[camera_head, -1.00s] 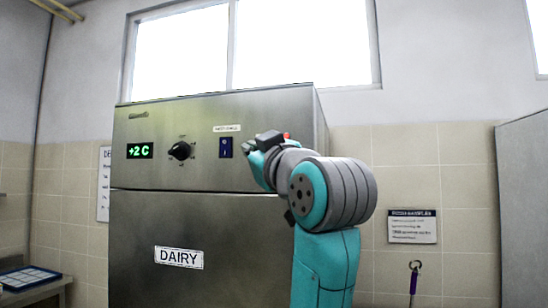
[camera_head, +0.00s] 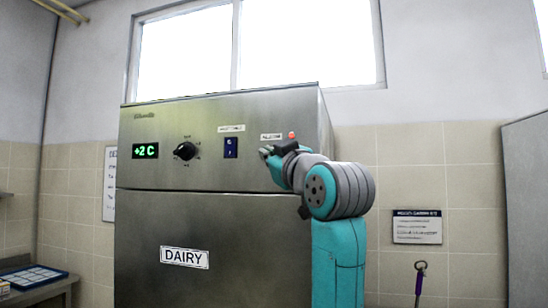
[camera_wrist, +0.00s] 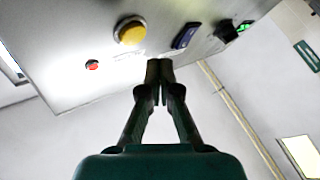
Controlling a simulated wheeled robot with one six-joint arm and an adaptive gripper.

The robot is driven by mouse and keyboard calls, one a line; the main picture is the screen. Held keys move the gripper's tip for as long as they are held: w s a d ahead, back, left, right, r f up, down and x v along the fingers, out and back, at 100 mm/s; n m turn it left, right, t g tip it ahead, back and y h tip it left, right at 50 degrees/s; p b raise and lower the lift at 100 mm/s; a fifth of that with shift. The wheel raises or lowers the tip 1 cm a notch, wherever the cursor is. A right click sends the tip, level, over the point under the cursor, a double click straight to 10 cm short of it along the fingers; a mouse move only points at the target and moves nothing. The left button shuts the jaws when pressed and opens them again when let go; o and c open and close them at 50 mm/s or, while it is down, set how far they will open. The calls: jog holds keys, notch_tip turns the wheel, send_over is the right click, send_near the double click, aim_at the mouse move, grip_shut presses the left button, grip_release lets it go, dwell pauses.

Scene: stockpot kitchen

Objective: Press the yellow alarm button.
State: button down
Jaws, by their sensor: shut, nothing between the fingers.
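The yellow button (camera_wrist: 130,30) is a round dome in a pale ring on the cabinet's metal front, in the upper middle of the wrist view. In the head view I cannot make it out; my arm's end covers that part of the panel. My gripper (camera_wrist: 160,68) is shut and empty, its fingertips together. In the wrist view the tips appear below and a little right of the button, apart from it in the picture. The head view shows my gripper (camera_head: 266,153) in front of the panel's right part, below a small label. I cannot tell the gap to the panel.
The steel DAIRY cabinet (camera_head: 190,225) also carries a green display (camera_head: 145,151), a black knob (camera_head: 185,151), a blue switch (camera_head: 231,148) and a small red light (camera_head: 292,135). The red light also shows in the wrist view (camera_wrist: 92,65). A tiled wall is behind.

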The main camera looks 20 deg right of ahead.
jog(key=shift+w+d, duration=0.55)
jog(key=shift+w, duration=0.15)
jog(key=shift+w+d, duration=0.1)
jog(key=shift+w, duration=0.05)
dwell(1.0)
jog(key=shift+w+d, duration=0.15)
jog(key=shift+w, duration=0.05)
jog(key=shift+w+d, duration=0.25)
jog(key=shift+w, duration=0.1)
dwell(0.9)
dwell(0.4)
jog(key=shift+s+a, duration=0.5)
jog(key=shift+s, duration=0.2)
jog(key=shift+s, duration=0.1)
jog(key=shift+s+a, duration=0.75)
jog(key=shift+s, duration=0.25)
jog(key=shift+s+a, duration=0.7)
jog(key=shift+s, duration=0.25)
